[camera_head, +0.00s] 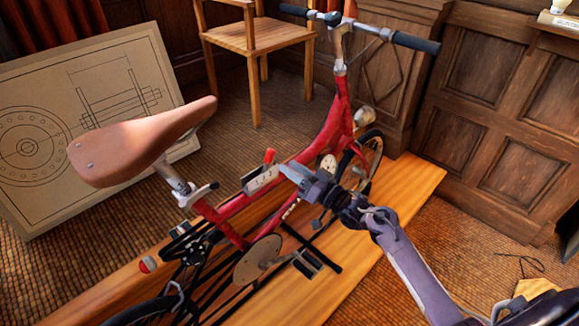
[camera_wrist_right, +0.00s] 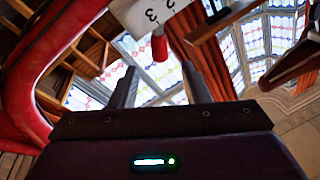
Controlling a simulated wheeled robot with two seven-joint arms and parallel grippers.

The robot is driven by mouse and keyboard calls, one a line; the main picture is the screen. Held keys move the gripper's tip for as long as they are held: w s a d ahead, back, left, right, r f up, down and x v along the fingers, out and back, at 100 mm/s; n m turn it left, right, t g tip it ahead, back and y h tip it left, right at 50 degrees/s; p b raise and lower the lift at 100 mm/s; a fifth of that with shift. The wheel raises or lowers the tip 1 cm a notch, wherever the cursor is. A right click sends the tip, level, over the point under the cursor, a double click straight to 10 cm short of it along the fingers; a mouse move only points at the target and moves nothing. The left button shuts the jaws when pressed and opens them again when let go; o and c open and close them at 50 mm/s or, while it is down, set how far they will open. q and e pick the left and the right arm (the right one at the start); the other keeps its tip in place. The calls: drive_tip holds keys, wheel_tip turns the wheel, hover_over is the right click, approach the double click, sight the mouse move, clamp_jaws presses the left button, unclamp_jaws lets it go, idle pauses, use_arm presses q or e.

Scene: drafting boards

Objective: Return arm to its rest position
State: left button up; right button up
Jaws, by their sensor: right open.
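My right arm (camera_head: 400,260) reaches in from the lower right over a red folding bicycle (camera_head: 325,135). My right gripper (camera_head: 287,172) is close to the red frame, beside a small red lever (camera_head: 269,156) and a pale plate (camera_head: 260,180). In the right wrist view, the two fingers of my right gripper (camera_wrist_right: 160,78) stand apart. The red lever (camera_wrist_right: 159,47) shows beyond and between their tips, under the white plate (camera_wrist_right: 142,15) with dark digits. I see nothing held, and cannot tell whether a finger touches the bicycle. My left gripper is not in view.
The bicycle stands on a wooden platform (camera_head: 400,200). A drafting board (camera_head: 40,190) leans at the left behind the brown saddle (camera_head: 135,145). A wooden chair (camera_head: 252,38) stands at the back. Panelled walls (camera_head: 495,100) close the right. Woven floor (camera_head: 420,300) lies around the platform.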

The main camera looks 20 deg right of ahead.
drive_tip(key=s+f+g+h+p, duration=0.15)
drive_tip(key=s+f, duration=0.35)
drive_tip(key=f, duration=0.6)
drive_tip(key=s+f+m+g+h, duration=0.1)
drive_tip(key=s+f+g+h, duration=0.3)
drive_tip(key=f, duration=0.7)
drive_tip(key=s+f+g+h+p, duration=0.1)
drive_tip(key=s+f, duration=0.5)
drive_tip(key=f, duration=0.5)
drive_tip(key=s+f+n+g+h, duration=0.1)
drive_tip(key=s+f+g, duration=0.2)
drive_tip(key=s, duration=0.9)
drive_tip(key=s+a+f+n+g+h+p, duration=0.1)
drive_tip(key=s+f+g, duration=0.2)
drive_tip(key=s+f, duration=0.5)
drive_tip(key=s+a+f+n+g+h, duration=0.1)
drive_tip(key=s+f+g, duration=0.3)
drive_tip(key=s, duration=1.2)
wheel_tip(320, 180, down, 2)
drive_tip(key=shift+s+a+f, duration=0.15)
drive_tip(key=shift+s, duration=0.2)
